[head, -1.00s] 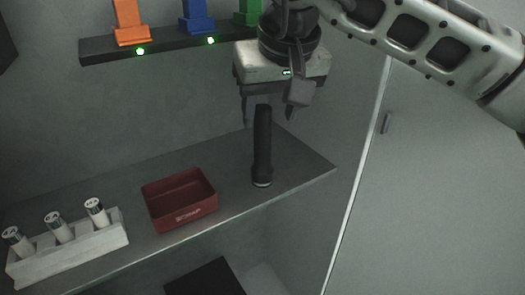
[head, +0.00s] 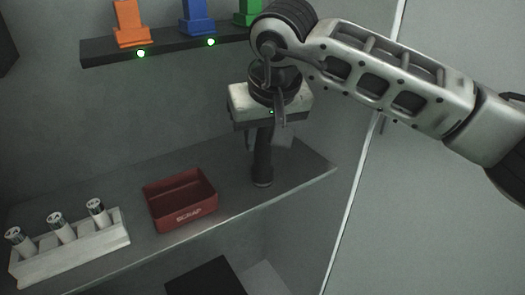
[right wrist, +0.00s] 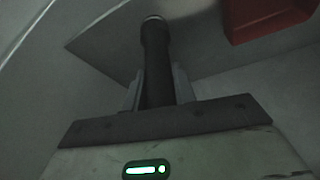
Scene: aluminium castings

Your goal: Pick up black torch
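The black torch (head: 263,165) stands upright on the grey shelf near its right end. My right gripper (head: 266,138) is over the torch from above, with its fingers on either side of the upper part. In the right wrist view the torch (right wrist: 156,60) runs between the two fingers of my right gripper (right wrist: 159,85). The fingers look open, close beside the torch; any contact is hard to make out. The torch's top is hidden by the gripper in the head view. My left gripper is not in view.
A red scrap bin (head: 181,212) stands left of the torch and also shows in the right wrist view (right wrist: 262,18). A pale rack (head: 75,250) with three cylinders is farther left. A dark upper ledge (head: 110,52) holds orange, blue and green items. A cabinet door is at right.

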